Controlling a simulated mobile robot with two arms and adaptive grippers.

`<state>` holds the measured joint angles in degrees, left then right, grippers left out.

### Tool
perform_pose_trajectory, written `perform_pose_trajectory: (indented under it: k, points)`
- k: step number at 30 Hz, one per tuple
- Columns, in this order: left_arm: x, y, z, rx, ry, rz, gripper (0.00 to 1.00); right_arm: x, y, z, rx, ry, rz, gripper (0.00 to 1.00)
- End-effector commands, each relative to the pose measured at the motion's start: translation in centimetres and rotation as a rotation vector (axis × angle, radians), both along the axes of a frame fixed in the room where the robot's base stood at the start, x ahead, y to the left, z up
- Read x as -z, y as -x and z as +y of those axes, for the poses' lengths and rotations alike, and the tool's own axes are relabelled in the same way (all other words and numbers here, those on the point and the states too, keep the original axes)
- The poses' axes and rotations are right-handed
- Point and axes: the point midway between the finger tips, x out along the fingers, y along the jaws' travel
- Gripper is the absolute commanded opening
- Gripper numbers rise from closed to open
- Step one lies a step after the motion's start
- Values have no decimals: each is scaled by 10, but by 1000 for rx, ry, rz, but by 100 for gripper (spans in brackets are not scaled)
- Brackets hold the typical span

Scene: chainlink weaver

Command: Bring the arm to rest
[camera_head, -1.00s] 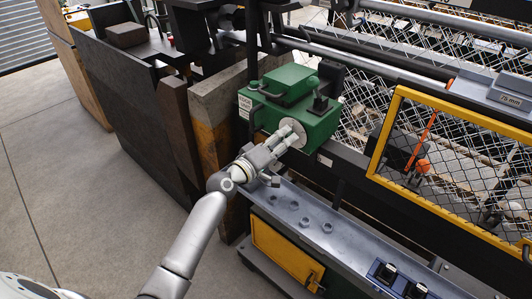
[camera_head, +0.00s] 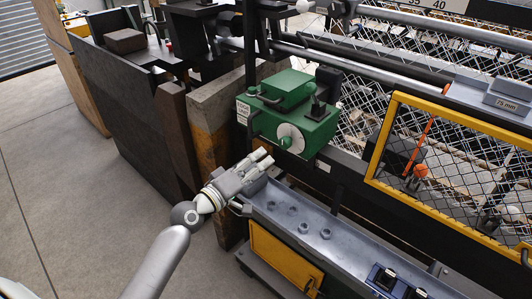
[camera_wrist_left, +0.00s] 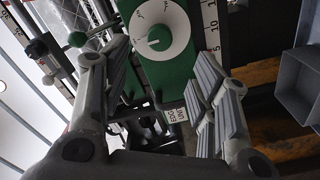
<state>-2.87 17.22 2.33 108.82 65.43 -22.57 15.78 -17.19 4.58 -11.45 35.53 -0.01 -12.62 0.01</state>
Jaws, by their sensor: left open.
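My left gripper (camera_head: 262,160) is open and empty, in front of and below the green box (camera_head: 312,128) with the white dial (camera_head: 290,138). It is apart from the dial. In the left wrist view the two fingers stand wide apart (camera_wrist_left: 165,100), with the dial (camera_wrist_left: 160,30) and its green knob beyond them. The dial face is clear of the fingers. The left arm (camera_head: 165,255) comes in from the lower left of the head view. My right gripper is not in view.
A grey metal tray (camera_head: 345,250) with several nuts lies just below and right of the gripper. A yellow-framed mesh guard (camera_head: 450,213) stands at the right. A concrete-and-wood post (camera_head: 210,120) is close behind the gripper. Open floor (camera_head: 80,200) lies at the left.

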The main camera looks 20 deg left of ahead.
Motion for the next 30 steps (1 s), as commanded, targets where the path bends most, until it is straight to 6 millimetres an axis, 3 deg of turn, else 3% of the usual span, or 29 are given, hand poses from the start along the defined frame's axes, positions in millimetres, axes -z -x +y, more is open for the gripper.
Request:
perform_pose_trajectory:
  k: [5, 8, 11, 14, 18, 20, 24, 26, 30]
  points:
    - [4, 0, 0, -2, -5, 7, 55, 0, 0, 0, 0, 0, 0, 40]
    - [29, -1, 3, -18, -31, 44, 55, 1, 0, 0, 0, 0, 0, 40]
    - [84, 0, 9, -43, -96, 126, 55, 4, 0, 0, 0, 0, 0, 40]
    - [157, 11, 15, -66, -192, 234, 55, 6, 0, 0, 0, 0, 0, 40]
    - [261, 44, 20, -67, -349, 393, 55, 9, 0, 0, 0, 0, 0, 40]
    - [303, 64, 21, -55, -418, 458, 55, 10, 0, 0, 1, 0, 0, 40]
    - [394, 123, 21, 2, -578, 605, 55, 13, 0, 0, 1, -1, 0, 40]
    - [429, 153, 20, 37, -646, 663, 55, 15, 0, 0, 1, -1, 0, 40]
    - [502, 233, 16, 151, -806, 793, 55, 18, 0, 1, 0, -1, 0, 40]
